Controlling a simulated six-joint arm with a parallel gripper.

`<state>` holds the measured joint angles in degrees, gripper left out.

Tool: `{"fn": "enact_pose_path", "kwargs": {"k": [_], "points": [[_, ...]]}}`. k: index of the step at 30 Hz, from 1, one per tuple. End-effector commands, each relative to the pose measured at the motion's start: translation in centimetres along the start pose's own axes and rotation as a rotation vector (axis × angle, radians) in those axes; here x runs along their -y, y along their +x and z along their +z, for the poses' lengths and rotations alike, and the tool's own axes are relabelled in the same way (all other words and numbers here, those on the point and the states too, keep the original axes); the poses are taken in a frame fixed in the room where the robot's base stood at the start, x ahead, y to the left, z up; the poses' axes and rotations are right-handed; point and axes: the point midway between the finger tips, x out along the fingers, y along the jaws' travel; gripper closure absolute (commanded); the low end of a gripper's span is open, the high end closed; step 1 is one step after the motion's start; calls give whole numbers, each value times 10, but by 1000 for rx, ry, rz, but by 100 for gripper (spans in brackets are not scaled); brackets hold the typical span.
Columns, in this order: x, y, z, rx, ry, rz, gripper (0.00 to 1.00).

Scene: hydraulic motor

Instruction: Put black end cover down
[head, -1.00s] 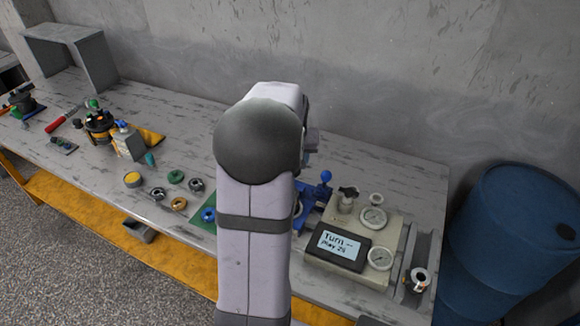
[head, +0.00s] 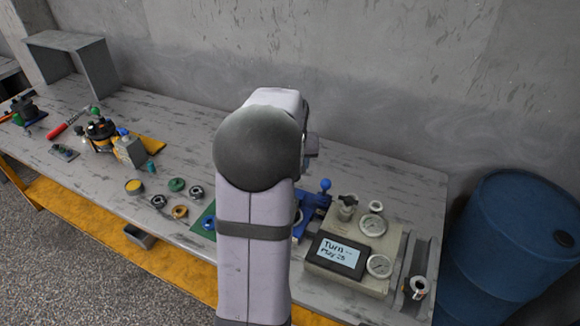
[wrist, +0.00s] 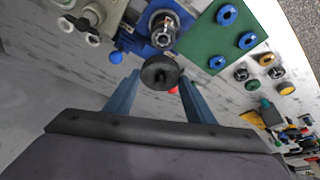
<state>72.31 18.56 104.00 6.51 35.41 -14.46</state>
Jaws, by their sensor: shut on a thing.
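The black end cover (wrist: 160,72) is a dark round part in the wrist view. It sits between the two blue fingertips of my gripper (wrist: 158,79), which is shut on it. In that view a blue fixture (wrist: 150,30) with a metal cylindrical part (wrist: 163,28) lies just beyond the cover; I cannot tell the height between them. A small red thing shows beside the cover, partly hidden. In the head view my arm hides the cover and most of my gripper. The blue fixture (head: 312,212) shows partly to the right of my arm.
A green mat (wrist: 228,38) with several blue rings lies beside the fixture. A beige gauge box (head: 352,245) stands on its other side. Bare bench (head: 395,185) shows behind the gauge box.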

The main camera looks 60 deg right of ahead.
Motion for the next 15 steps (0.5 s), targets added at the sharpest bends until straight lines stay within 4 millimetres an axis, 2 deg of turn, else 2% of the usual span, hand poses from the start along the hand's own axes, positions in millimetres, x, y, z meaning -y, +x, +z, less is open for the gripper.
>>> {"fn": "enact_pose_path", "kwargs": {"k": [6, 10, 15], "points": [[0, 0, -1, -3, -1, 0, 82], [7, 8, 2, -2, -13, -5, 82], [30, 40, 16, 1, -56, -23, 82]]}}
